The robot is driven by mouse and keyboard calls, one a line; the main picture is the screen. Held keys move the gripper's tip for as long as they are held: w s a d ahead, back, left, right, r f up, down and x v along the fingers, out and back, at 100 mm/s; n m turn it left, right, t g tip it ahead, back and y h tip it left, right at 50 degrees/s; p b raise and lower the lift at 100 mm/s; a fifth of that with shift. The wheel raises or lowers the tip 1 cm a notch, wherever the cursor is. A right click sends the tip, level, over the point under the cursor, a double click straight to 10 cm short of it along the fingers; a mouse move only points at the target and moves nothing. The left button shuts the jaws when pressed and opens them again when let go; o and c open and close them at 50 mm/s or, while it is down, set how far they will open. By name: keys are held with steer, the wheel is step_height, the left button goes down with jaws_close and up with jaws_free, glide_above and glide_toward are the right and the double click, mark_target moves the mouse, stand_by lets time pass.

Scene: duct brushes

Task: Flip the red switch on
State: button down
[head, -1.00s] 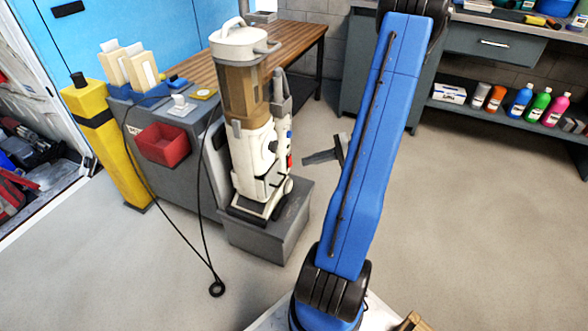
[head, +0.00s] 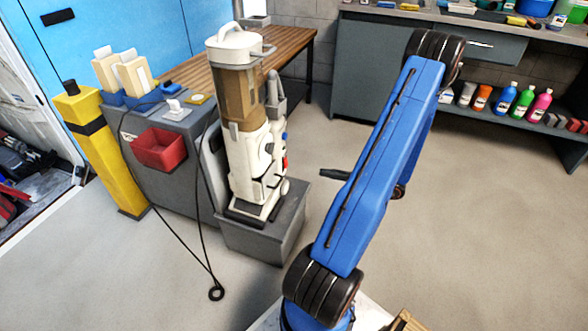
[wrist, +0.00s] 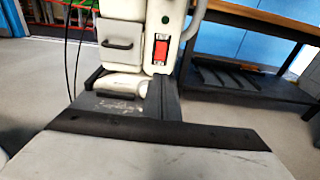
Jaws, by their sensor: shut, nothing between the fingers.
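The red switch (wrist: 160,49) is a red rocker in a dark frame on the side of a white upright vacuum cleaner (wrist: 123,32). In the head view the red switch (head: 285,162) is a small red spot on the right side of the vacuum cleaner (head: 242,155). My gripper (head: 327,173) is shut and empty, to the right of the vacuum and apart from it, partly hidden behind my blue arm. In the wrist view my gripper's dark fingers (wrist: 164,88) point up toward the switch, just below it in the picture. Contact does not show.
The vacuum stands on a grey plinth (head: 262,238) beside a grey cabinet with a red bin (head: 160,148). Black cables (head: 178,245) hang to the floor. A yellow post (head: 100,150) stands at left. A shelf with bottles (head: 505,100) is at back right. The floor between is clear.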

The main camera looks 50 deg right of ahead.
steer(key=x, duration=1.4)
steer(key=shift+w+a+f, duration=0.1)
steer(key=shift+w+a, duration=0.05)
stand_by(0.4)
glide_toward(287, 166)
steer(key=s+d+f, duration=0.2)
steer(key=s+d, duration=0.1)
steer(key=s, duration=0.3)
steer(key=shift+s+f, duration=0.3)
steer(key=shift+f, duration=0.1)
stand_by(0.3)
steer(key=shift+a, duration=0.1)
